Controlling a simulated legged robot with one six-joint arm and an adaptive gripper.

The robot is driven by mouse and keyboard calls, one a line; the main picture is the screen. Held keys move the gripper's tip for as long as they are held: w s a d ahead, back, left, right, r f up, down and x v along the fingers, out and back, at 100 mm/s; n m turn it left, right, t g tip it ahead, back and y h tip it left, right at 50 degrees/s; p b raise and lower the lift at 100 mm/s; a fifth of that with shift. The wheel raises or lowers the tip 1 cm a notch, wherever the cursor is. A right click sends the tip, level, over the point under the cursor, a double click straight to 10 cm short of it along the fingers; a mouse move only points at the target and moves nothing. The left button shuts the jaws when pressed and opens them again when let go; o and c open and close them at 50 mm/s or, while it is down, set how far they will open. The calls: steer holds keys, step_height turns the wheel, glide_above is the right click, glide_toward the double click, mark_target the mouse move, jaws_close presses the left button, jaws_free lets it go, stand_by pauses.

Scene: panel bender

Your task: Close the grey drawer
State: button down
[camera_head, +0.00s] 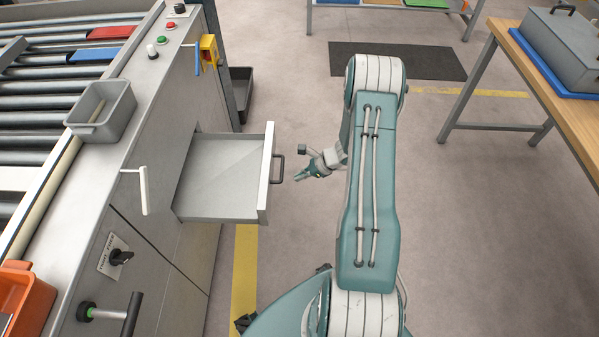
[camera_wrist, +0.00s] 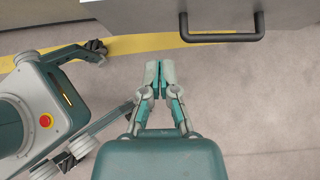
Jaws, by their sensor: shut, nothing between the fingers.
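The grey drawer (camera_head: 222,180) stands pulled out from the side of the machine cabinet in the head view. It looks empty inside. Its front panel carries a dark bar handle (camera_head: 277,168) facing my arm. The handle also shows at the top of the wrist view (camera_wrist: 222,36), below the edge of the drawer front (camera_wrist: 230,10). My gripper (camera_head: 298,178) is just right of the handle in the head view, apart from it. In the wrist view my gripper (camera_wrist: 158,64) has its fingertips together with nothing between them, below and left of the handle.
The cabinet (camera_head: 160,215) has a white handle (camera_head: 143,190), a key switch and a black lever near the drawer. A wooden workbench (camera_head: 553,75) stands at right. The floor around my gripper is clear.

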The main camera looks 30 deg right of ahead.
steer(key=w+a+f, duration=0.4)
steer(key=a, duration=0.3)
steer(key=shift+w, duration=0.3)
steer(key=w+a, duration=0.7)
steer(key=a, duration=0.4)
steer(key=w+a, duration=0.8)
steer(key=a, duration=0.3)
steer(key=shift+a, duration=0.25)
steer(key=shift+w+d, duration=0.1)
steer(key=shift+d, duration=0.05)
